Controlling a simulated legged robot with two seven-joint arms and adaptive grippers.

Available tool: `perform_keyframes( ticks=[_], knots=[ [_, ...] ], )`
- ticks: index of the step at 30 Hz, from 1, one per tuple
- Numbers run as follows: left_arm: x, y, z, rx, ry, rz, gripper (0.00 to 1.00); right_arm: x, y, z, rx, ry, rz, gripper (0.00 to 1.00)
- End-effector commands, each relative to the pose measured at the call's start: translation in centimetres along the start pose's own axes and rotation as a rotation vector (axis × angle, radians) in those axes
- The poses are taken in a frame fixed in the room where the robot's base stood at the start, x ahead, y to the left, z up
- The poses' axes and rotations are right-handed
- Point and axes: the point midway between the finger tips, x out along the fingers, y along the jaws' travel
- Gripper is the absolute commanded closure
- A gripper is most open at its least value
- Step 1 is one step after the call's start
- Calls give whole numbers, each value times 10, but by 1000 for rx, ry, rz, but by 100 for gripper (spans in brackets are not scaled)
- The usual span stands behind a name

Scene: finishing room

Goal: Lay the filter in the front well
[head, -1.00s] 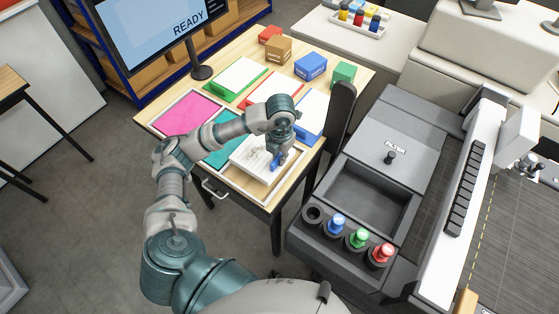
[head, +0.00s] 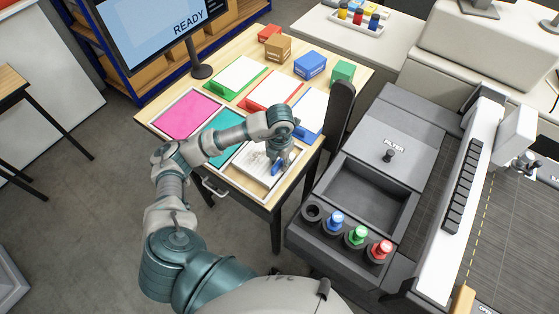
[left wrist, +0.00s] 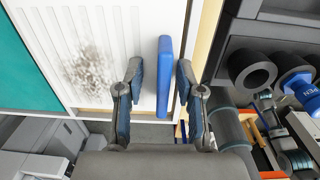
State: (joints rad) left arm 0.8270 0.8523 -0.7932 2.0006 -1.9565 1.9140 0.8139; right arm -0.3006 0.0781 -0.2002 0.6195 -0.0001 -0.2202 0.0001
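The filter (head: 250,157) is a white ribbed panel with a grey smudge and a blue bar handle (left wrist: 165,75). It lies in the front well (head: 264,188), a light-framed recess at the table's near corner, beside the teal one. My left gripper (head: 278,166) is down at the handle. In the left wrist view its two fingers (left wrist: 161,88) stand either side of the blue bar, with a visible gap on the left and a narrower one on the right. The arm hides part of the filter in the head view. My right gripper is not in view.
A pink panel (head: 187,115) and a teal panel (head: 222,135) fill neighbouring wells. White panels with green, red and blue edges lie behind, with small boxes beyond. Right of the table, a dark machine has a FILTER lid (head: 408,140), an empty bay (head: 362,195) and coloured knobs.

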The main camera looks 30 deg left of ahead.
Motion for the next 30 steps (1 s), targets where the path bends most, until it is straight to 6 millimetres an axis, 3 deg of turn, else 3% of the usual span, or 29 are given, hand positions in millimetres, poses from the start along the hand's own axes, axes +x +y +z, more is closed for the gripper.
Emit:
perform_keyframes(
  ticks=[7,15,21,30],
  knots=[
    [-18,-1,1,0,-5,0,63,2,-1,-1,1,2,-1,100],
    [-81,0,1,-1,-6,3,63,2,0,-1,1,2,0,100],
    [-112,0,0,0,-4,1,63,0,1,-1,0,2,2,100],
    [-123,0,0,0,1,0,63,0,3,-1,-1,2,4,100]
  ],
)
